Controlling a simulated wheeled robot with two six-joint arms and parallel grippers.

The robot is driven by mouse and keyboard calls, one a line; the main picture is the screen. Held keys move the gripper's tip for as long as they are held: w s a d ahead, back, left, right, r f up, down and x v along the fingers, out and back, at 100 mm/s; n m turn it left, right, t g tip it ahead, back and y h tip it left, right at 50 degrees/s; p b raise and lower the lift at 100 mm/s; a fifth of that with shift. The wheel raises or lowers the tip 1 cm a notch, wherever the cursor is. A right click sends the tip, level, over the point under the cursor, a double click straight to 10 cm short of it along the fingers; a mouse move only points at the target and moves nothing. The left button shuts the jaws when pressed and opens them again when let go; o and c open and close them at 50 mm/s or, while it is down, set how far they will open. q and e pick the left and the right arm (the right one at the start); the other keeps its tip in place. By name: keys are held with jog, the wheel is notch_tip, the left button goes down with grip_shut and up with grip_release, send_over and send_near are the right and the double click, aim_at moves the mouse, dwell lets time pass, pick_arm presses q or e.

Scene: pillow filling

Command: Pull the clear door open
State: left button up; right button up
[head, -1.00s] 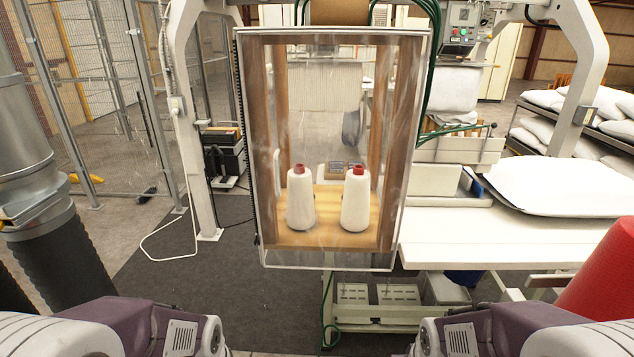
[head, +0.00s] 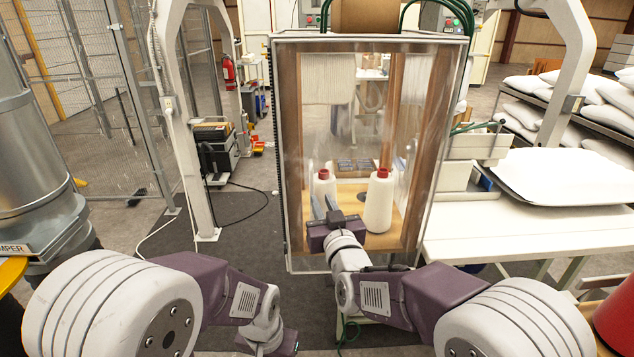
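The clear door (head: 360,75) is a see-through panel in a pale frame on the front of a wooden-framed cabinet, and it looks shut. Two white thread cones with red tops, a left one (head: 324,186) and a right one (head: 379,205), show through it. My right gripper (head: 326,206) is raised in front of the door's lower left part, its two fingers apart with nothing visible between them. It partly covers the left cone. Whether it touches the door cannot be told. My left gripper's body (head: 268,338) hangs low at the bottom; its fingers do not show.
A white table (head: 500,230) with a white pillow (head: 555,177) stands right of the cabinet. A red object (head: 615,318) is at the lower right. A mesh fence (head: 100,80) and a metal cylinder (head: 35,150) are at left. Dark floor mat lies left of the cabinet.

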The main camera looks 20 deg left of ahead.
aim_at(312, 186)
jog(key=p+x, duration=0.1)
jog(key=x, duration=0.3)
jog(key=p+x, duration=0.2)
jog(key=x, duration=0.2)
jog(key=shift+a, duration=0.4)
jog(key=shift+w+a, duration=0.1)
jog(key=shift+w, duration=0.25)
jog(key=shift+a+f, duration=0.1)
jog(key=shift+a, duration=0.05)
grip_shut()
dwell(0.3)
